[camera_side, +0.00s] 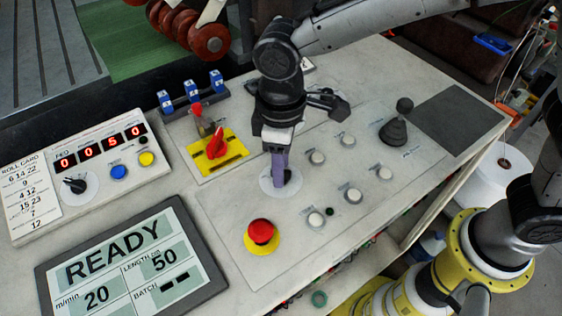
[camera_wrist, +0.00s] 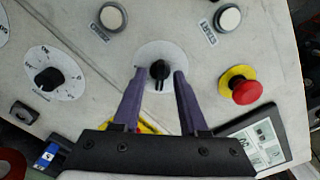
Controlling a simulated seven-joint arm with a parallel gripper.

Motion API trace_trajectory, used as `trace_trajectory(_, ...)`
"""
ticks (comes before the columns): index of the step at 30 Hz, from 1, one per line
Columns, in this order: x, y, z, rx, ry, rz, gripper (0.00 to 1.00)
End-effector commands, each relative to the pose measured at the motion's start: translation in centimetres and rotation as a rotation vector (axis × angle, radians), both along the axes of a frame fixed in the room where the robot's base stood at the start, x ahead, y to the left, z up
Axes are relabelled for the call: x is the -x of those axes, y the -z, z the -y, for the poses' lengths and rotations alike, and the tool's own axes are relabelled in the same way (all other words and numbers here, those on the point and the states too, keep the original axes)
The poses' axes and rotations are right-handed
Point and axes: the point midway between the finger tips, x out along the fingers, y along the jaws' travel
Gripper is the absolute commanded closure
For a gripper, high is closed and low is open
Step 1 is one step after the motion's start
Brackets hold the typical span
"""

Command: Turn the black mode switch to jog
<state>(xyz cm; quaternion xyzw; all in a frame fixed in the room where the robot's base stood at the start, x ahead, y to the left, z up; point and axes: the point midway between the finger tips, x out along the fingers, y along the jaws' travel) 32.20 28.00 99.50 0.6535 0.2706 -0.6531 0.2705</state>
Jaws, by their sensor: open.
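The black mode switch (camera_wrist: 158,71) is a small knob on a round white plate in the wrist view. Its bar lies roughly up and down in that picture; the plate's lettering is too small to read. My gripper (camera_wrist: 159,74) is open, with one purple finger on each side of the knob and a gap visible at both sides. In the side view my gripper (camera_side: 279,180) points down over the white plate (camera_side: 266,185), and its fingers hide most of the knob.
A red emergency button (camera_side: 261,232) on a yellow base is close by. Several white push buttons (camera_side: 317,158) stand to the right. A red rotary handle (camera_side: 217,142) on a yellow plate is behind left. Another black dial (camera_wrist: 48,79) shows in the wrist view. A READY display (camera_side: 125,260) lies front left.

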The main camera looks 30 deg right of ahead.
Motion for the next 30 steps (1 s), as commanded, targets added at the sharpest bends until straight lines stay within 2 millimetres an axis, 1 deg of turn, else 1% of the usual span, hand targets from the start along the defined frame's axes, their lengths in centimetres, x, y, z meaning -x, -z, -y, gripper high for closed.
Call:
trace_trajectory(2, 0.01, -0.01, 0.01, 0.000, 0.000, 0.000, 0.57)
trace_trajectory(3, 0.01, -0.01, 0.01, 0.000, 0.000, 0.000, 0.65)
trace_trajectory(9, 0.00, -0.03, 0.00, 0.000, 0.000, 0.000, 1.00)
trace_trajectory(22, -0.01, -0.07, 0.01, 0.000, 0.013, 0.000, 1.00)
trace_trajectory(26, -0.01, -0.07, 0.01, 0.000, 0.050, 0.000, 1.00)
trace_trajectory(30, 0.00, -0.10, 0.01, 0.000, 0.126, 0.000, 1.00)
